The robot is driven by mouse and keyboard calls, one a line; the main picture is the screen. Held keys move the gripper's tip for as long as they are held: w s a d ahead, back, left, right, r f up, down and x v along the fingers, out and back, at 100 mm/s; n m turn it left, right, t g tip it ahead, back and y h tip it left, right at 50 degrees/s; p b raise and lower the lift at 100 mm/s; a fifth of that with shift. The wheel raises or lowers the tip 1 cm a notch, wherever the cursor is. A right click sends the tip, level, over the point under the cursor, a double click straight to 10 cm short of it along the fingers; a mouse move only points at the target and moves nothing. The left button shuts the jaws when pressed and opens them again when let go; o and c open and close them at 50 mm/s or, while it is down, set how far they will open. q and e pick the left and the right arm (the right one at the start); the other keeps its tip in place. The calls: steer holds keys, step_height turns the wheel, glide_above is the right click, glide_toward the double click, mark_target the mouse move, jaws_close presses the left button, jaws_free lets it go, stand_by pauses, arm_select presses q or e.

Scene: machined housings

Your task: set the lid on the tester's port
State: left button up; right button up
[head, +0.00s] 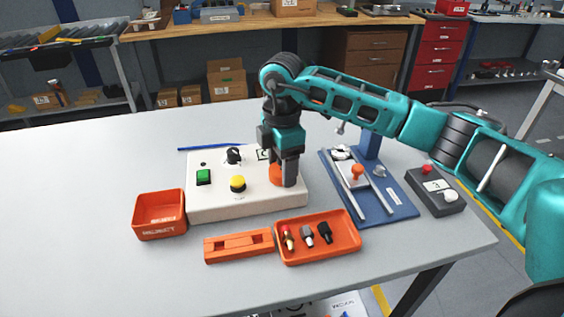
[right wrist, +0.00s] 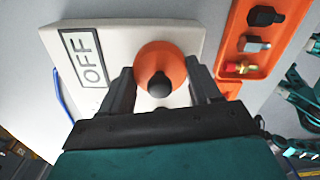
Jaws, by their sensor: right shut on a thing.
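The tester is a white box (head: 215,207) on the table with a green button, a yellow knob and a black dial. The lid is a round orange piece (head: 277,174) at the tester's right end; the right wrist view shows it (right wrist: 165,52) with a black knob on top. My right gripper (head: 285,181) points down over that end, shut on the lid, with a finger on each side of it. The port is hidden, and I cannot tell whether the lid touches the tester. My left gripper is not in view.
An orange bin (head: 160,195) stands left of the tester. An orange block (head: 238,257) and an orange tray (head: 349,248) with small fittings lie in front. A blue fixture (head: 400,207) and a grey control box (head: 450,206) stand right. The table's left side is clear.

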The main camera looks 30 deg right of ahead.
steer(key=shift+f, duration=0.2)
stand_by(0.5)
steer(key=o, duration=1.1)
steer(key=shift+o, duration=0.8)
steer(key=shift+r, duration=0.15)
steer(key=shift+r+p, duration=2.2)
steer(key=shift+r, duration=0.4)
steer(key=shift+r+p, duration=0.45)
steer(key=shift+r, duration=0.85)
